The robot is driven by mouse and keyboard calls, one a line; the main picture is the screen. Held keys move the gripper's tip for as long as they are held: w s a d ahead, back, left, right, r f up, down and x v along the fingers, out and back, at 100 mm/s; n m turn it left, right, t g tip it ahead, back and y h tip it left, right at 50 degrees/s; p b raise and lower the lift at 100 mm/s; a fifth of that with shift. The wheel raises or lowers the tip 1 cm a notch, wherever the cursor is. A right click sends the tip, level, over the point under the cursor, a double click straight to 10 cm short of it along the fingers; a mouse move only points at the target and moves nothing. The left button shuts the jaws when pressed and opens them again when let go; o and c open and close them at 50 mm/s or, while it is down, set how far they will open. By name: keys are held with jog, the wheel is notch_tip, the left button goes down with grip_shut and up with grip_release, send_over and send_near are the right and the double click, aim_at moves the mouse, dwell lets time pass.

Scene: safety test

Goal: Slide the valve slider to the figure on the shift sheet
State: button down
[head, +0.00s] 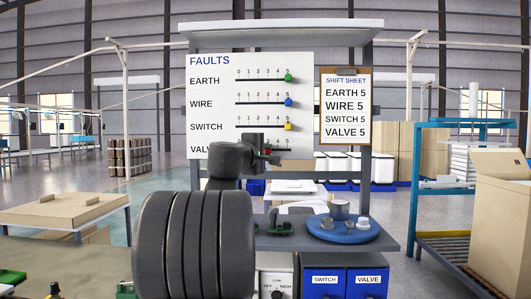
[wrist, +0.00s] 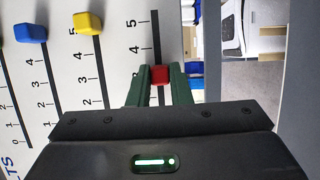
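The shift sheet (head: 345,105) on the clipboard reads EARTH 5, WIRE 5, SWITCH 5, VALVE 5. The faults board (head: 215,125) carries scales from 0 to 5. The valve slider is a red block (wrist: 160,75); in the wrist view it sits near 3, below the 4 mark on its track. My gripper (wrist: 160,73) has its green fingers on both sides of the red block, closed against it. In the head view my gripper (head: 268,152) and arm cover most of the valve row; a bit of red shows there.
The green (head: 288,77), blue (head: 288,102) and yellow (head: 288,126) sliders stand at 5 on the earth, wire and switch rows. A blue round tray (head: 342,233) with metal vessels stands on the shelf at right. The valve track above the red block is clear.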

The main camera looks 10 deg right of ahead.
aim_at(292, 150)
jog(key=d, duration=0.2)
jog(key=s+d, duration=0.1)
jog(key=d, duration=0.1)
jog(key=d+b, duration=0.1)
jog(key=d, duration=0.1)
jog(key=shift+s, duration=0.35)
jog(key=c, duration=1.3)
grip_release()
jog(key=shift+s+d, duration=0.1)
jog(key=shift+d, duration=0.1)
jog(key=shift+a, duration=0.1)
jog(key=b+v, duration=0.3)
jog(key=v, duration=1)
jog(key=shift+s+a, duration=0.2)
jog(key=shift+a, duration=0.1)
